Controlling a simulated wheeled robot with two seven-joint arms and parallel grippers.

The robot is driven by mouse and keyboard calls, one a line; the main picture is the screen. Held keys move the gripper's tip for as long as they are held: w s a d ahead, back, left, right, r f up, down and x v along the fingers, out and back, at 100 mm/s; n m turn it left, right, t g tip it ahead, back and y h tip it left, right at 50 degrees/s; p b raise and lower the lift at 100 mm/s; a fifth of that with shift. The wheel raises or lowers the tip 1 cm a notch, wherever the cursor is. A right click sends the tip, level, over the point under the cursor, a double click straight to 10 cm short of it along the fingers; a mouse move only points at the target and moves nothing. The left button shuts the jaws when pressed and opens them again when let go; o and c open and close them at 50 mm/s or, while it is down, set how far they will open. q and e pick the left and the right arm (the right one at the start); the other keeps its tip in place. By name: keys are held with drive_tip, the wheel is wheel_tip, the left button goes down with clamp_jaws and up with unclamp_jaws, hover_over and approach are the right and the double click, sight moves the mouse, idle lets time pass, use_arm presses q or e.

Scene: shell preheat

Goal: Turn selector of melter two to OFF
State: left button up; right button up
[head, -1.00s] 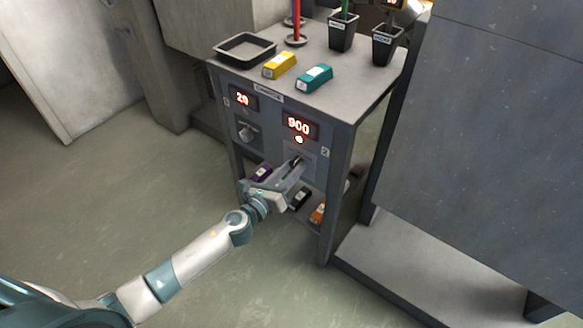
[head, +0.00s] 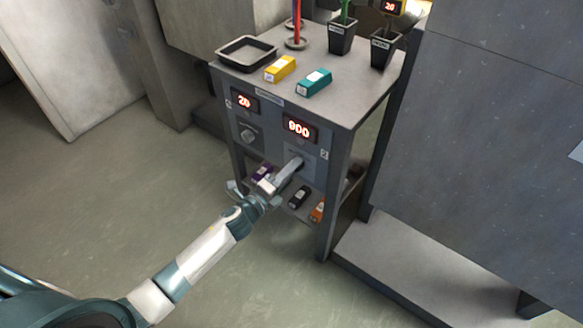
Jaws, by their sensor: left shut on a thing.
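The grey control cabinet (head: 232,125) stands ahead with two melter panels on its front. Melter two's panel, on the right, has a red display (head: 299,129) that reads 900. The small lamp below it is not glowing. My left gripper (head: 296,165) is shut on the selector of melter two, below that display. The gripper hides most of the selector, so I cannot read its position. Melter one's display (head: 244,102) reads 20, and its round selector (head: 248,134) is free on the left. My right gripper is not in view.
On the cabinet top are a black tray (head: 219,54), a yellow bar (head: 281,68), a teal bar (head: 314,82) and dark pots (head: 342,38). Purple, black (head: 299,197) and orange pieces lie on the lower shelf. A big grey block (head: 490,130) stands close on the right.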

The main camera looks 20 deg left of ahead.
use_arm(q)
drive_tip(key=shift+n, duration=0.5)
drive_tip(key=o, duration=1)
drive_tip(key=shift+o, duration=0.2)
drive_tip(key=shift+s, duration=0.1)
drive_tip(key=v, duration=1.7)
drive_tip(key=shift+a, duration=0.2)
